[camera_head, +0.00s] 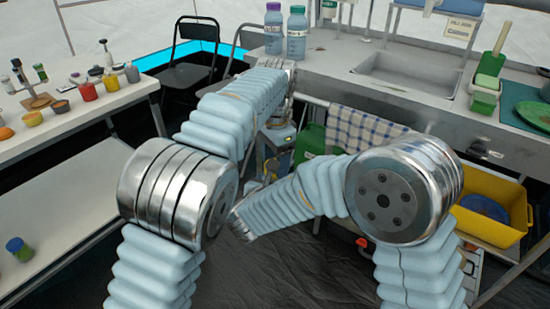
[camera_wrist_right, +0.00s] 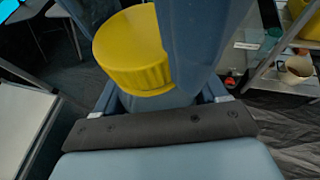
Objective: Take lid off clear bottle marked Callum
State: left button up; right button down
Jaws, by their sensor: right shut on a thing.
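A yellow ridged lid (camera_wrist_right: 134,52) sits between the blue fingers of my right gripper (camera_wrist_right: 148,30) in the right wrist view. My right gripper is shut on it. I cannot see a bottle attached to the lid there. In the head view, my left gripper (camera_head: 278,142) hangs below its wrist near the counter's left end, partly hidden by my arms; its jaws are too small to judge. Two clear bottles, one with a purple lid (camera_head: 273,29) and one with a green lid (camera_head: 296,34), stand upright on the counter. I cannot read a Callum mark on either.
The metal counter (camera_head: 335,60) has a sink (camera_head: 410,72) and a green container (camera_head: 486,92). A white table (camera_head: 75,110) with jars is at left. A folding chair (camera_head: 190,60) stands behind. A yellow tub (camera_head: 495,215) sits below the counter.

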pick_arm(q)
jog(key=c, duration=0.8)
jog(key=n, duration=0.4)
jog(key=shift+n, duration=0.4)
jog(key=n, duration=0.5)
jog(key=shift+r, duration=0.3)
jog(key=shift+r, duration=0.85)
jog(key=shift+r, duration=0.1)
